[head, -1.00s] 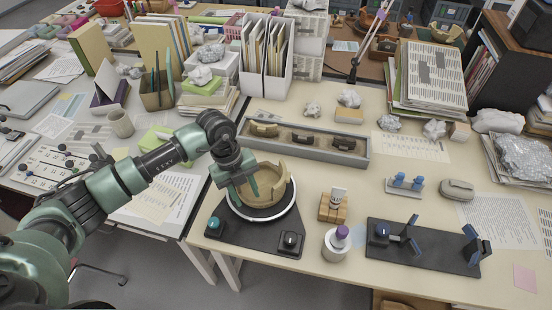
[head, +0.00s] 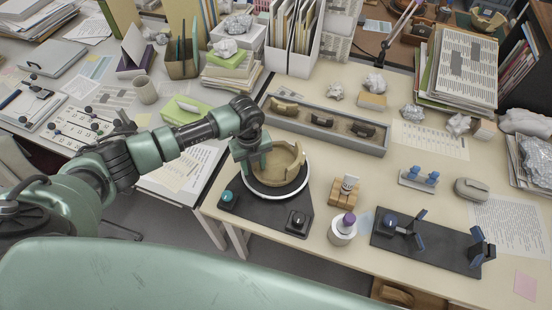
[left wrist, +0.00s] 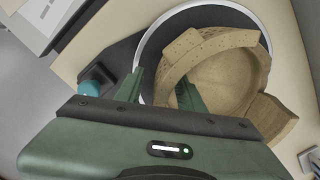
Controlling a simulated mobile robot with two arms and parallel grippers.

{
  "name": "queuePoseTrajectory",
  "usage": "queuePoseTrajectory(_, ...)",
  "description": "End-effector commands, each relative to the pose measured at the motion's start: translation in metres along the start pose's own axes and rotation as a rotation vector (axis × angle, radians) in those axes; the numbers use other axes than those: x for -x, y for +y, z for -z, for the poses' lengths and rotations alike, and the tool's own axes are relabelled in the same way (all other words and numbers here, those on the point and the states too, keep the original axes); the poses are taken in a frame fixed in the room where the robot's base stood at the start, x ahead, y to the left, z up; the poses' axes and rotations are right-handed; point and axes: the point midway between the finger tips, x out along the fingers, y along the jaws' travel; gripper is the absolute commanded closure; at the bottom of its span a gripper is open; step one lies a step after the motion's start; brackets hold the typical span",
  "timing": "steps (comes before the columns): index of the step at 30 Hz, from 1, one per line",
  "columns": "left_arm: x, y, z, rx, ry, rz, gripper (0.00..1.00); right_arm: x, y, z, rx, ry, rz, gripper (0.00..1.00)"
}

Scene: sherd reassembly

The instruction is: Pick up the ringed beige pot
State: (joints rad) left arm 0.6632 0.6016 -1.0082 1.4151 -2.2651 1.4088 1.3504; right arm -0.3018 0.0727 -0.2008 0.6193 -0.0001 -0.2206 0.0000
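The beige pot (head: 287,166) is an open, broken bowl with an uneven rim. It stands on a round turntable with a white ring (head: 281,197) on a dark base (head: 262,214). My left gripper (head: 258,170) is at the pot's left wall, pointing down. In the left wrist view the pot (left wrist: 232,75) fills the upper right. My left gripper's fingers (left wrist: 160,92) are apart there, one outside the wall and one inside the bowl, with a gap at the outer finger. The lower wall is hidden behind the gripper. My right gripper is out of view.
A teal knob (head: 227,197) and a black knob (head: 297,219) sit on the base. A grey tray (head: 372,148) with sherds lies behind. A wooden block (head: 345,195), a white jar with a purple top (head: 342,235) and a dark stand (head: 420,250) stand to the right.

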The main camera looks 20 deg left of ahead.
Motion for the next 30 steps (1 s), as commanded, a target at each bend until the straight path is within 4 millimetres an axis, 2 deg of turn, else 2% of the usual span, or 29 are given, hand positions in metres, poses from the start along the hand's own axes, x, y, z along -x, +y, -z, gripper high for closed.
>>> queuePoseTrajectory(5, -0.0007, -0.0001, 0.0003, -0.001, 0.000, 0.000, 0.62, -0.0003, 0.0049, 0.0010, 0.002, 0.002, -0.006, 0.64)
queuePoseTrajectory(6, -0.0007, -0.0002, 0.0003, -0.001, 0.000, 0.000, 0.67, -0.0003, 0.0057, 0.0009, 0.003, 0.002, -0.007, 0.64)
queuePoseTrajectory(9, -0.0006, -0.0002, 0.0003, -0.001, 0.000, 0.000, 0.95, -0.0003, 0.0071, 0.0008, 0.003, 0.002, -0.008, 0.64)
queuePoseTrajectory(10, -0.0005, -0.0002, 0.0003, 0.000, 0.000, 0.000, 1.00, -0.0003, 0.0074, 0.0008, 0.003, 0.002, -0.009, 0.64)
queuePoseTrajectory(30, -0.0002, 0.0001, -0.0002, 0.001, 0.000, 0.000, 1.00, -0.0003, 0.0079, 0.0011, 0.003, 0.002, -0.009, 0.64)
